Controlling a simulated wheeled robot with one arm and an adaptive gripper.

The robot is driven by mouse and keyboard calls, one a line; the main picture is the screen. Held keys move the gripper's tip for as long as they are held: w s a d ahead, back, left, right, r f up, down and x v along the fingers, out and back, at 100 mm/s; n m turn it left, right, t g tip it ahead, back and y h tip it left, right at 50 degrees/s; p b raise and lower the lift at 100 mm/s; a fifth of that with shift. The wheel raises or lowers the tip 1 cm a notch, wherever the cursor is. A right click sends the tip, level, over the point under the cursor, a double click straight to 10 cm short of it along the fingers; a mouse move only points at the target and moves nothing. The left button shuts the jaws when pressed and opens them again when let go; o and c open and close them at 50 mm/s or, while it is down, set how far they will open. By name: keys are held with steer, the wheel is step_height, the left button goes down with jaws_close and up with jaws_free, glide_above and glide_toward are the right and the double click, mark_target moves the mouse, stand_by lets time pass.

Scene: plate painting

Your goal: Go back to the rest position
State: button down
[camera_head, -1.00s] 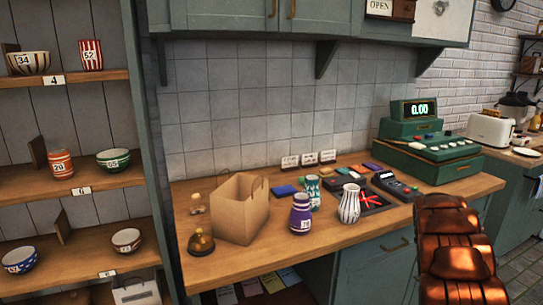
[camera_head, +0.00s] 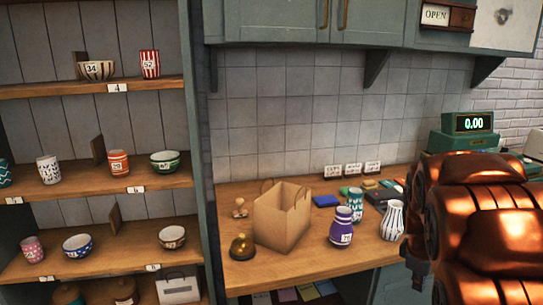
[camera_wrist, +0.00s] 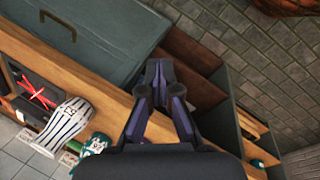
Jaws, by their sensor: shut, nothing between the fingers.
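My gripper (camera_wrist: 159,75) shows in the wrist view with its dark fingers together and nothing between them. It hangs beside the wooden counter (camera_wrist: 105,88). In the head view my copper-coloured arm (camera_head: 480,225) fills the lower right, and my gripper's fingers are not clearly visible there. A white vase with dark stripes (camera_head: 393,221) stands on the counter just left of my arm. It also shows at the left of the wrist view (camera_wrist: 68,125), apart from my gripper.
A paper bag (camera_head: 282,218), a bell (camera_head: 242,247), a purple vase (camera_head: 342,227) and a teal cup (camera_head: 355,203) stand on the counter. A green cash register (camera_head: 462,138) is behind my arm. Shelves with bowls and cups (camera_head: 95,185) stand at the left.

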steer(key=s+a+r+m+g+y+p, duration=0.1)
steer(key=s+a+m, duration=0.3)
steer(key=s+a, duration=0.7)
steer(key=s+a+r+m+g+y+p, duration=0.1)
steer(key=s+a+m+g, duration=0.1)
steer(key=s+a, duration=0.9)
steer(key=s+m, duration=0.1)
steer(key=s, duration=0.4)
steer(key=shift+m+y+p, duration=0.35)
steer(key=shift+m+y, duration=0.05)
